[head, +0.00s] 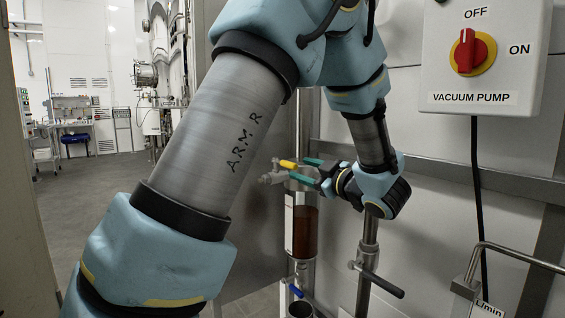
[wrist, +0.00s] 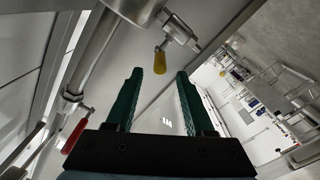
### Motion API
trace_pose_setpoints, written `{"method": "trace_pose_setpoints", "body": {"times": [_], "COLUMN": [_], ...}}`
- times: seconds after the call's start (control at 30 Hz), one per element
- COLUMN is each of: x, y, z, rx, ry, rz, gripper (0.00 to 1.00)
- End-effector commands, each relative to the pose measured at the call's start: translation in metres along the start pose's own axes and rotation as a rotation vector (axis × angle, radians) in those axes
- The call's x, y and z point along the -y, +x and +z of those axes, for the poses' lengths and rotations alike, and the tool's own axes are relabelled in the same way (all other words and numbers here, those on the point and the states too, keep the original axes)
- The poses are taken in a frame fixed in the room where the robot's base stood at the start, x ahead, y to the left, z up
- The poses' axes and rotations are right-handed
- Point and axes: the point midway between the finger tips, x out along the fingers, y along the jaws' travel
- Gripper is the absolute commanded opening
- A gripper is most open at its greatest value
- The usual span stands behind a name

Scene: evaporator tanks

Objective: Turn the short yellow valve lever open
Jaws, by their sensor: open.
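The short yellow valve lever (head: 288,165) sits on a metal valve (head: 272,178) at the top of a sight glass with brown liquid (head: 304,232). In the wrist view the yellow lever (wrist: 160,62) hangs from the metal valve body (wrist: 181,32), just beyond the fingertips and roughly centred between them. My gripper (head: 309,170) has green fingers and is open and empty, close to the right of the lever. It also shows in the wrist view (wrist: 157,75), with a clear gap between its fingers. I see no contact with the lever.
A blue lever (head: 296,290) sits lower on the sight glass line. A vertical pipe with a dark handle (head: 380,279) stands to the right, below my gripper. A red handle (wrist: 75,134) shows in the wrist view. The vacuum pump switch box (head: 484,58) is on the right wall.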

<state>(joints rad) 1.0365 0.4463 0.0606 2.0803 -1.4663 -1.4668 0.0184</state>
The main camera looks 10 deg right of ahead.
Motion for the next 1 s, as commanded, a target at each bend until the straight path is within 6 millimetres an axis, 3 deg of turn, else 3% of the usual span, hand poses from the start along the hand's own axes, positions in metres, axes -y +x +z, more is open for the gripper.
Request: {"method": "trace_pose_setpoints", "body": {"times": [0.3, 0.5, 0.9, 1.0], "x": [-0.001, -0.001, 0.000, 0.000], "y": [0.060, 0.085, 0.093, 0.093], "z": [-0.003, -0.001, 0.000, 0.000], "rx": [-0.002, 0.001, 0.001, 0.001], "ry": [0.002, 0.001, 0.001, 0.001], "rz": [-0.002, 0.000, 0.001, 0.001], "gripper": [0.53, 0.53, 0.53, 0.44]}}
